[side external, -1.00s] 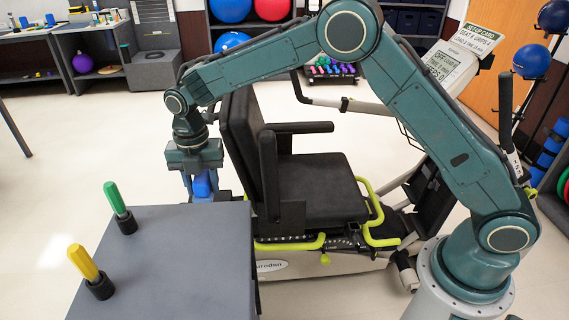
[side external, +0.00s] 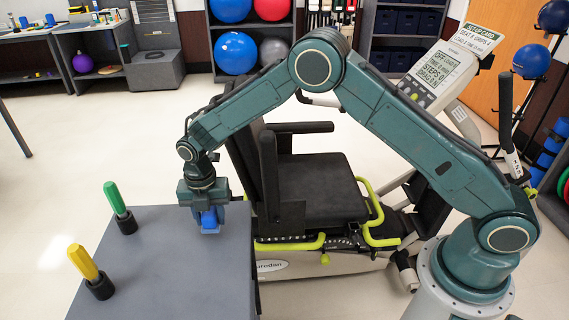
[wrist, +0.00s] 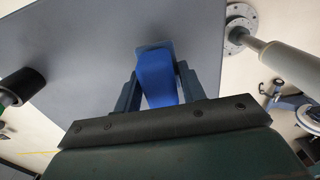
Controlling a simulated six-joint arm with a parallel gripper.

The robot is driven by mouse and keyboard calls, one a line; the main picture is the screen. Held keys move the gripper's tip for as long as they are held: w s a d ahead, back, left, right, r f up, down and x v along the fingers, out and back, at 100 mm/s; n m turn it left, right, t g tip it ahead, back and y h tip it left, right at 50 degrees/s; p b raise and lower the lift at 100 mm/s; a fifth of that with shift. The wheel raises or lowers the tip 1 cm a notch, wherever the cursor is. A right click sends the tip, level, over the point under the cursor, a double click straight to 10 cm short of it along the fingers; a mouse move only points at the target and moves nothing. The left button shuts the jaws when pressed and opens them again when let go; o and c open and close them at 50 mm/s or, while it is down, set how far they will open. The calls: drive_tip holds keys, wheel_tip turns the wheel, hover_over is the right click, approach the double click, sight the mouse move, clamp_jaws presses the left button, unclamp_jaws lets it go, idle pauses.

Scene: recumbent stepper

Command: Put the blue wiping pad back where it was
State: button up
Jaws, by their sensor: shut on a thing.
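The blue wiping pad (side external: 209,219) is between the fingers of my gripper (side external: 207,222), at the right part of the grey table top. The gripper is shut on it and points down. In the wrist view the pad (wrist: 156,76) stands out between the two blue-grey fingers of my gripper (wrist: 153,88), with the grey surface beyond it. I cannot tell whether the pad touches the table top or is just above it.
The grey table (side external: 165,262) carries a green-handled tool (side external: 117,200) and a yellow-handled tool (side external: 84,264) in black holders at its left side. The stepper's black seat (side external: 318,190) stands close to the right. The table's middle is clear.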

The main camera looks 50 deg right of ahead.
drive_tip(key=shift+f, duration=1.2)
drive_tip(key=shift+f, duration=0.15)
drive_tip(key=o, duration=0.9)
drive_tip(key=shift+o, duration=0.2)
wheel_tip(320, 180, up, 11)
drive_tip(key=shift+r, duration=0.65)
drive_tip(key=shift+r, duration=0.1)
